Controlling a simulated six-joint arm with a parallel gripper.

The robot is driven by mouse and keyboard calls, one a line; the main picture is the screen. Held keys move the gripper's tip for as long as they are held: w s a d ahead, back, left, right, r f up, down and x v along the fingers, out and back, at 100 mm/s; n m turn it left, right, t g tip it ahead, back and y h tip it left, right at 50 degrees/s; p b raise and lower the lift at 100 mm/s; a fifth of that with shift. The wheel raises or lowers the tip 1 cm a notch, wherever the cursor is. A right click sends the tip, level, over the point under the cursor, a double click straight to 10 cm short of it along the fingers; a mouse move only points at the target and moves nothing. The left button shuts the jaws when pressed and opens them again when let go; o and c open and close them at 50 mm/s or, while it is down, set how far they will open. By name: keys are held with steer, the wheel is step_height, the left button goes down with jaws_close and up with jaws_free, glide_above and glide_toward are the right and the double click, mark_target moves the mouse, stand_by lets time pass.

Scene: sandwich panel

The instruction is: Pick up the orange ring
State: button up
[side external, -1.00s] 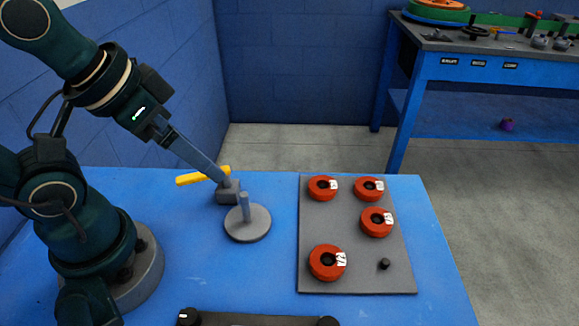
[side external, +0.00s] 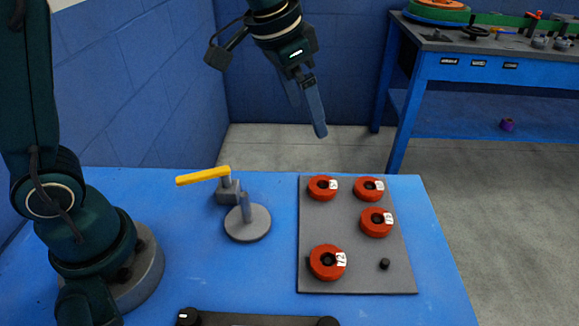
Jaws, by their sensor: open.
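Several orange-red rings with white labels lie on a grey panel. One ring (side external: 322,188) is at the back left, one (side external: 368,190) at the back right, one (side external: 376,222) at the middle right and one (side external: 327,262) at the front left. Which one the task means, I cannot tell. My gripper (side external: 312,130) is open and empty, pointing down in the air above the back of the panel, apart from all the rings.
The grey panel (side external: 340,285) has a bare black peg (side external: 384,264) at front right. Left of it on the blue table (side external: 150,205) stand a grey disc with a post (side external: 247,225) and a yellow-handled lever (side external: 204,176). A black bar (side external: 258,319) lies at the front edge.

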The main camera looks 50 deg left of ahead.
steer(key=g, duration=0.2)
glide_above(323, 186)
step_height(323, 186, down, 7)
steer(key=shift+m+g, duration=0.4)
steer(key=f, duration=0.8)
steer(key=shift+s+a, duration=0.15)
steer(key=shift+s, duration=0.05)
steer(key=shift+w+f, duration=0.1)
steer(key=shift+f, duration=0.35)
steer(key=shift+c, duration=0.3)
steer(key=c, duration=1.3)
steer(key=shift+c, duration=0.2)
steer(key=shift+r, duration=0.1)
